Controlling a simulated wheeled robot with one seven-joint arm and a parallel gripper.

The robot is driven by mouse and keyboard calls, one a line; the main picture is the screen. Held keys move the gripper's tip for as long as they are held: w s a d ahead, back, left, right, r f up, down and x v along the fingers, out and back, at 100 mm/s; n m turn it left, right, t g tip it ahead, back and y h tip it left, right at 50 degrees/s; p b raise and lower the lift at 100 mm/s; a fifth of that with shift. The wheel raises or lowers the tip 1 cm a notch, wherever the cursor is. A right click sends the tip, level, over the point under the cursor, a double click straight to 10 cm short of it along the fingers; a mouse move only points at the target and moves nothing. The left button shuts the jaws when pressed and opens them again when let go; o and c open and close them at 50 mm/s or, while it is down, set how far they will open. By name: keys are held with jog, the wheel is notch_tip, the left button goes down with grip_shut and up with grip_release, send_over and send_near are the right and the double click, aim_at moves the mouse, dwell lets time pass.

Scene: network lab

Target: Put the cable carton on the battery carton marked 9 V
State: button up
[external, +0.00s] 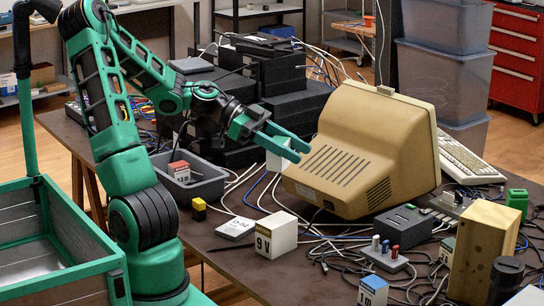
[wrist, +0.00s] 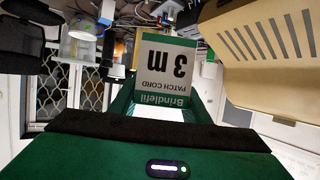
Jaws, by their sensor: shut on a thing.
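The cable carton (external: 278,159) is a small white box held in the air. In the wrist view the carton (wrist: 166,72) fills the middle, with a green band and upside-down print reading "Brindlefil PATCH CORD 3 m". My gripper (external: 298,148) is shut on it, and the fingers hide part of it in the external view. The battery carton marked 9 V (external: 285,237) is a white box with a dark band, standing on the table below and in front of my gripper. Its top is clear, and the held carton is apart from it.
The beige monitor (external: 365,150) stands close right of my gripper. A grey tray (external: 208,187) holds a red-topped 5 m carton (external: 179,172). A flat D-54 card (external: 236,228) lies left of the battery carton. A blue-topped 1 m carton (external: 373,292) stands at the front. Loose cables (external: 325,240) surround these.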

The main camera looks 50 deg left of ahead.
jog(key=s+d+r+m+g, duration=0.1)
jog(key=s+d, duration=0.2)
notch_tip(320, 180, down, 13)
jog(key=shift+h, duration=0.3)
dwell(0.6)
jog(key=o, duration=1.1)
jog(key=v, duration=1.2)
